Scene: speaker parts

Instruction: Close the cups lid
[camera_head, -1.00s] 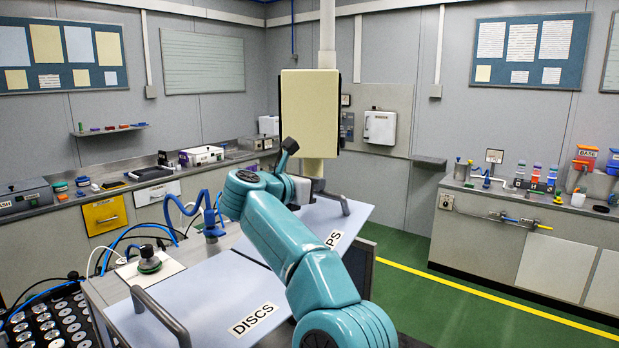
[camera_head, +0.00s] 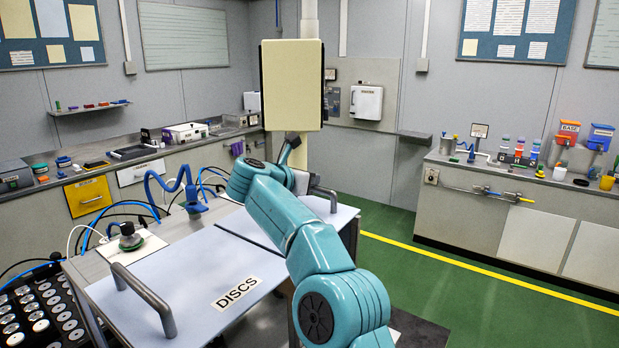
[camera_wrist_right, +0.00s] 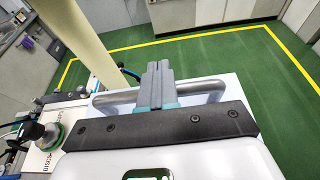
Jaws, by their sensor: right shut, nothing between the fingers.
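The cups lid (camera_head: 335,217) is a pale panel lying flat beside the discs lid, its label hidden behind my right arm. Its grey bar handle (camera_head: 326,196) stands at the far right edge. My right gripper (camera_head: 301,180) is at this lid, mostly hidden by my own arm in the head view. In the right wrist view the shut grey fingers (camera_wrist_right: 158,72) cross over the middle of the handle (camera_wrist_right: 115,102), with nothing between them. Whether they touch the handle I cannot tell. My left gripper is not in view.
The discs lid (camera_head: 190,285) lies flat in front, with its own handle (camera_head: 145,300) at left. A green-based knob (camera_head: 130,237) and blue hoses are at the back left. A cream post and panel (camera_head: 292,85) stand behind. Green floor is open at right.

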